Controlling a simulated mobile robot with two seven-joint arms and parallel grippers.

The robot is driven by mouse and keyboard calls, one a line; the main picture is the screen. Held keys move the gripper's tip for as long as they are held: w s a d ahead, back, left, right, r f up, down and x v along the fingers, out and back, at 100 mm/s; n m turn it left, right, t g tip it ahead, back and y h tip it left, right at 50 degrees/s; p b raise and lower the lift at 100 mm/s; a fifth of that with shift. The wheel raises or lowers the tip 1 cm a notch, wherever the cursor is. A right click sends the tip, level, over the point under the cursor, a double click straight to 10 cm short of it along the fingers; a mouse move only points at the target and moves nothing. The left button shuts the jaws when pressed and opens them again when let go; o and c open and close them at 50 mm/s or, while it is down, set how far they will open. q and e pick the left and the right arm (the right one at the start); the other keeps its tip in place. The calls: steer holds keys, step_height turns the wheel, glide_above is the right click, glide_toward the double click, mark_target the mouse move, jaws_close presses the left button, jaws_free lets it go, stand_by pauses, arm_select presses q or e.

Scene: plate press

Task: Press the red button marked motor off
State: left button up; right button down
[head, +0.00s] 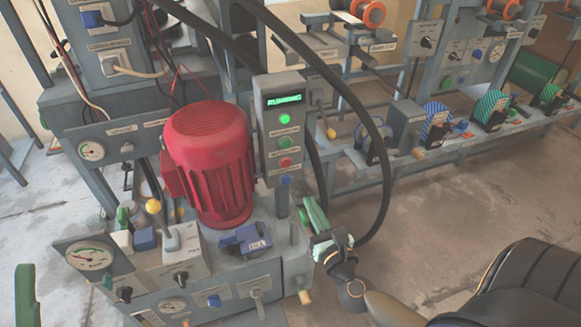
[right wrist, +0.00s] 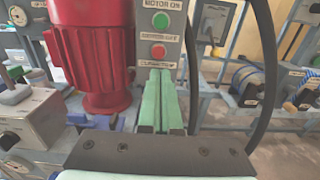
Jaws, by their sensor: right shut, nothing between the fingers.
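The red button (head: 285,162) is on the front of a grey control box (head: 263,140), below a green button (head: 283,143) and above a blue one (head: 286,180). In the right wrist view, the red button (right wrist: 158,51) sits under a label that seems to read motor off; the green button (right wrist: 161,19) is above it under "MOTOR ON". My right gripper (head: 308,201) is below and to the right of the box. Its green fingers (right wrist: 161,73) are shut and empty, with tips just below the red button in the wrist picture, apparently apart from it.
A large red motor (head: 212,160) stands left of the box. A black hose (head: 375,125) arches past its right side. A blue-handled part (head: 245,238) and a gauge (head: 90,255) are on the lower bench. Open floor (head: 450,200) lies to the right.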

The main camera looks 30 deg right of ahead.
mark_target(287, 160)
steer(key=b+x, duration=0.1)
steer(key=x, duration=1.3)
steer(key=shift+a, duration=0.1)
arm_select(q)
steer(key=shift+f, duration=0.55)
steer(key=shift+d, duration=0.1)
